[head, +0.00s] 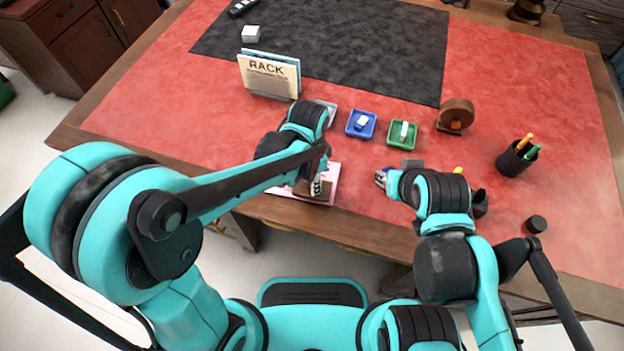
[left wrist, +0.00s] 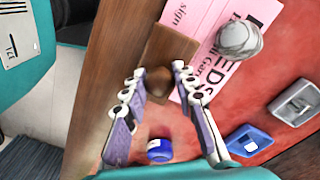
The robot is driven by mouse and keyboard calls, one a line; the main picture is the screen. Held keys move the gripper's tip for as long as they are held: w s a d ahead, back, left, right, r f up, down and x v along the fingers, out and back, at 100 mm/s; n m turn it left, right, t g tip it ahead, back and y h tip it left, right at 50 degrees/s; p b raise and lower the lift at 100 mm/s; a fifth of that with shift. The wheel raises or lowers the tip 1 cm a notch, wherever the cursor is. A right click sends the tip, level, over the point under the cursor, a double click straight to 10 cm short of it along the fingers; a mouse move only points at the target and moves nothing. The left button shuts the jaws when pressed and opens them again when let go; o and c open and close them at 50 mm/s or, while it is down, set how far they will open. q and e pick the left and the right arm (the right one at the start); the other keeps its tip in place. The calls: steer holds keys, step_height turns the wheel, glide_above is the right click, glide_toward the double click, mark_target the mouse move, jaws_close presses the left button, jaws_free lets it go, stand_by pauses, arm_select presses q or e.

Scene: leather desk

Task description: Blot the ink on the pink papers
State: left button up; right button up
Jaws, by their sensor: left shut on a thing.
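Pink papers with dark print lie at the desk's front edge, seen in the head view (head: 331,177) and left wrist view (left wrist: 205,18). A brown wooden blotter with a round knob (left wrist: 157,82) rests over part of them; its brown block shows in the head view (head: 301,188). My left gripper (head: 318,187) is shut on the blotter's knob, fingers on either side of it. Any ink under the block is hidden. My right gripper (head: 381,179) is right of the papers; its jaw opening is unclear.
A grey rounded weight (left wrist: 240,39) sits on the pink papers. Beyond are a blue tray (head: 361,124), a green tray (head: 402,135) and a round brown item (head: 456,114). A pencil cup (head: 515,160) and black cylinder (head: 536,224) stand right.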

arm_select(q)
steer(key=shift+f+b, duration=0.5)
steer(key=shift+f, duration=0.1)
stand_by(0.3)
